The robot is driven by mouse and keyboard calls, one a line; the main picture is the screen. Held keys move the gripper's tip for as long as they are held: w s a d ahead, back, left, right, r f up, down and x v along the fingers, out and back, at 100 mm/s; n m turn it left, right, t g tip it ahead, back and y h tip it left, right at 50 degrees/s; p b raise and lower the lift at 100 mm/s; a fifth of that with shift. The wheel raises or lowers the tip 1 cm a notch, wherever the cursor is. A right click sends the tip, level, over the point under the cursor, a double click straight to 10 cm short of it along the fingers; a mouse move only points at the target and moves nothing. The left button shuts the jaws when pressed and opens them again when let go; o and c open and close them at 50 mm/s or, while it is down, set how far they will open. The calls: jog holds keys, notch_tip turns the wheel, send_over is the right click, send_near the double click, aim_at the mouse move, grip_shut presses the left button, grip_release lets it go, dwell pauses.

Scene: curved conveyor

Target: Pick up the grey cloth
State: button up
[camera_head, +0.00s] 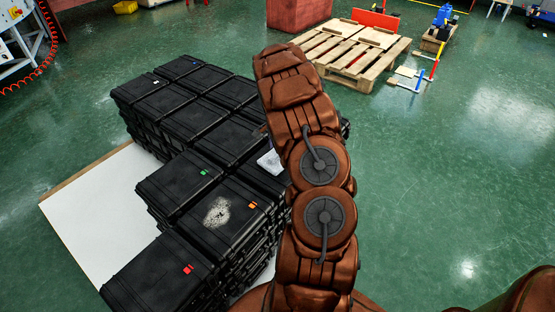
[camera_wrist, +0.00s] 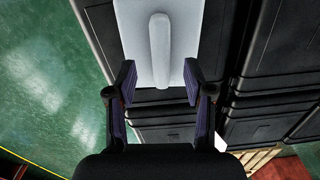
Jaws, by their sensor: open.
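My gripper (camera_wrist: 159,82) is open in the wrist view, with one finger on each side. A smooth pale grey flat piece (camera_wrist: 182,45) with a long rounded raised ridge lies at the upper middle, its lower end between the fingertips. It is the likeliest grey cloth, but it looks stiff and I cannot tell whether it is fabric. Neither finger clearly touches it. In the head view my arm hides the gripper. A pale grey-white piece (camera_head: 270,162) shows there on the black cases, partly behind my arm. A speckled grey-white patch (camera_head: 217,211) marks a nearer case; it looks flat.
Stacked black cases (camera_head: 165,275) stand on a white board (camera_head: 95,215), their tops at uneven heights. Wooden pallets (camera_head: 360,72) lie beyond my arm. A white patch (camera_wrist: 244,139) shows low right in the wrist view. The green floor (camera_head: 450,170) at right is clear.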

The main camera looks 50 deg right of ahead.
notch_tip(320, 180, down, 4)
jog(key=shift+r, duration=0.15)
jog(key=shift+w, duration=0.1)
grip_shut()
dwell(0.3)
